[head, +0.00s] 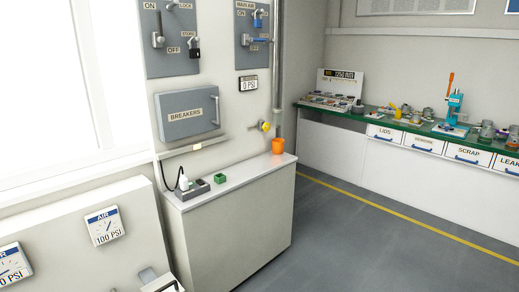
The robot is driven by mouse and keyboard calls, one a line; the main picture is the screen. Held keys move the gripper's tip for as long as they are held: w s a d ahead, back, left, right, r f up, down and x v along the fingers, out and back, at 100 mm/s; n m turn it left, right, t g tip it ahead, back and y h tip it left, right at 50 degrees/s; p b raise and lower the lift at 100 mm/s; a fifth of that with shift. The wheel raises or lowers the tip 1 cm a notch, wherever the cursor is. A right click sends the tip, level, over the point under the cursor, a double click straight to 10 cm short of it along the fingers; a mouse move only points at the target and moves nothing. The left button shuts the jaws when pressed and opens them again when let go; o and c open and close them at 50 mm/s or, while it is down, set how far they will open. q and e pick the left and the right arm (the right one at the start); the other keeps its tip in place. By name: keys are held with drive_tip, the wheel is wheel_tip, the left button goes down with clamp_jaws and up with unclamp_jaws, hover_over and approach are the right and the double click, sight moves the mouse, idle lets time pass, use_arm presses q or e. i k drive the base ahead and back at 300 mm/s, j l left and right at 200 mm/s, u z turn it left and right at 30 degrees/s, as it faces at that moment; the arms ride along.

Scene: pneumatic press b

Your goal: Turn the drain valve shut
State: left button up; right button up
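A small yellow valve handle (265,126) sticks out from the wall at the back of the white cabinet, beside a vertical grey pipe. It is the only thing I see that looks like the drain valve; no label on it is legible, and I cannot tell how far it is turned. An orange cup (278,146) stands below it at the cabinet's right back corner.
The white cabinet top (235,175) carries a green block (220,179) and a dark tray (196,190). A grey breaker box (187,114) and two switch panels hang above. Air gauges (104,226) are at the left. The grey floor (340,235) is clear up to the green-topped bench (380,118).

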sight(266, 128)
drive_tip(key=i, duration=1.05)
drive_tip(key=i+u, duration=0.1)
drive_tip(key=u, duration=0.4)
